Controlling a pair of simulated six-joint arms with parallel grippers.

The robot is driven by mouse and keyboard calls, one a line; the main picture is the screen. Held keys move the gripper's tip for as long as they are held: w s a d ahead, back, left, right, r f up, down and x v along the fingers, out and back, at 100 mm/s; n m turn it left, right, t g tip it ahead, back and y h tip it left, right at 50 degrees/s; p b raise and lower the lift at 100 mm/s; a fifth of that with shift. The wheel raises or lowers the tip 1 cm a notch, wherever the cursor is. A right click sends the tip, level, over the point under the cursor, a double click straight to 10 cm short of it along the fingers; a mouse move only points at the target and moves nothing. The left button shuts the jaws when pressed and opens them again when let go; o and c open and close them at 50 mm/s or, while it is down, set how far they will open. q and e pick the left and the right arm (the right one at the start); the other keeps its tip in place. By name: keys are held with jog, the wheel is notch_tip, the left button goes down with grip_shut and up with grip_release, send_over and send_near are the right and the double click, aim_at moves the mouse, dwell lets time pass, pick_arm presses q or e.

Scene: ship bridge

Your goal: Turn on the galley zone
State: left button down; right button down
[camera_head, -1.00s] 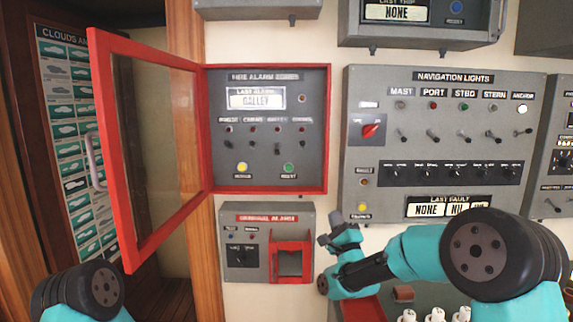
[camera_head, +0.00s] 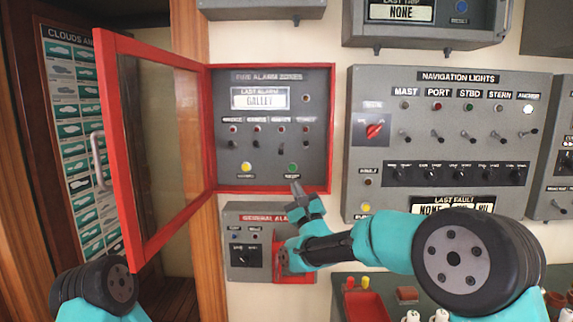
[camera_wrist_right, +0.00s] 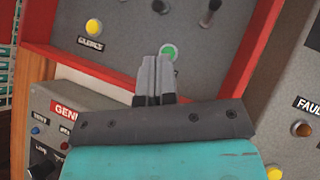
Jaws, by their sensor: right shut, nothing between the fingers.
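The fire alarm zones panel (camera_head: 225,178) is a grey box with a red frame, and its red-framed glass door (camera_head: 150,245) is swung open to the left. It has a row of small toggle switches (camera_head: 281,147) with red lamps above; their labels are too blurred to read surely. Its display (camera_head: 259,98) reads GALLEY. Below are a yellow button (camera_head: 246,167) and a green button (camera_head: 293,168). My right gripper (camera_head: 295,187) is shut and empty, its tips just below the green button, which also shows in the right wrist view (camera_wrist_right: 169,50). My left gripper is out of view.
The general alarm box (camera_head: 240,274) is below, partly behind my right gripper. The navigation lights panel (camera_head: 360,160) stands to the right. The open door bounds the left side. A red tray (camera_head: 368,308) and several small items lie at the lower right.

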aim_at(280, 149)
jog(key=shift+x, duration=4.95)
jog(key=shift+s+d, duration=0.1)
jog(key=shift+d, duration=0.05)
